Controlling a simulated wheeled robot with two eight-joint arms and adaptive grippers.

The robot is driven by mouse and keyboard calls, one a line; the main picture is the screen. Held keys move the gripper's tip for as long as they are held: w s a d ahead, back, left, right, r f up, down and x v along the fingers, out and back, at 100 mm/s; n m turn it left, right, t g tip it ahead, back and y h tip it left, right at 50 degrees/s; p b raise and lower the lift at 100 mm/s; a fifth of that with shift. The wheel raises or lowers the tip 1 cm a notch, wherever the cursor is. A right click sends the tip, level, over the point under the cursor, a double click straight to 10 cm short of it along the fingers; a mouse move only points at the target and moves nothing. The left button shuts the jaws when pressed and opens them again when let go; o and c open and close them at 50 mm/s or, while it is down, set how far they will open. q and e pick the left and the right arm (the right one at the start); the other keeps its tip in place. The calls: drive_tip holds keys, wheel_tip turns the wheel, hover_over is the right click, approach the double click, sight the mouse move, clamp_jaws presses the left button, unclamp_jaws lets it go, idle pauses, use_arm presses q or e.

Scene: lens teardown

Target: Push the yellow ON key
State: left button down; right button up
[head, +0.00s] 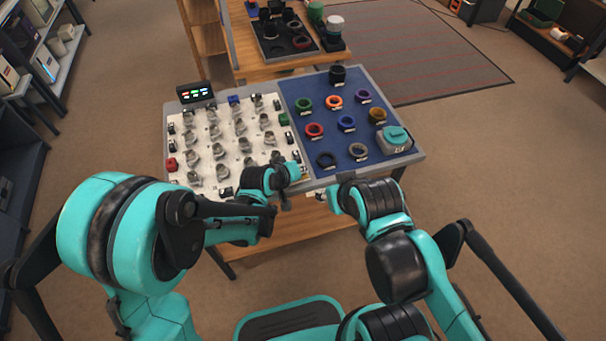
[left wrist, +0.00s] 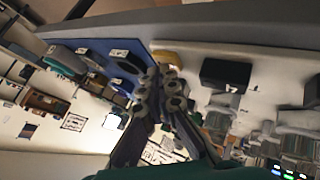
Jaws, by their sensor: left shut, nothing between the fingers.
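The yellow ON key (left wrist: 167,59) shows at the top middle of the left wrist view, near the front edge of the panel and beside the blue mat. My left gripper (left wrist: 160,88) is shut and empty. Its fingertips appear close to the key and overlap its near side in the picture; I cannot tell whether they touch it. In the head view my left wrist hangs over the front of the white panel and largely hides the key. My right gripper (head: 326,196) is at the front edge of the bench, its fingers too small to read.
The white panel (head: 206,199) carries rows of grey parts and a red button (head: 171,164). The blue mat (head: 328,108) holds several rings and a teal device (head: 394,139). A black block (left wrist: 226,74) stands right of the key in the left wrist view. A small display (head: 195,92) stands behind.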

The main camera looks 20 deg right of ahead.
idle(0.4)
use_arm(q)
drive_tip(key=shift+r+p, duration=0.3)
drive_tip(key=shift+r, duration=0.1)
wheel_tip(320, 180, up, 6)
drive_tip(key=p, duration=0.4)
drive_tip(key=shift+p, duration=0.35)
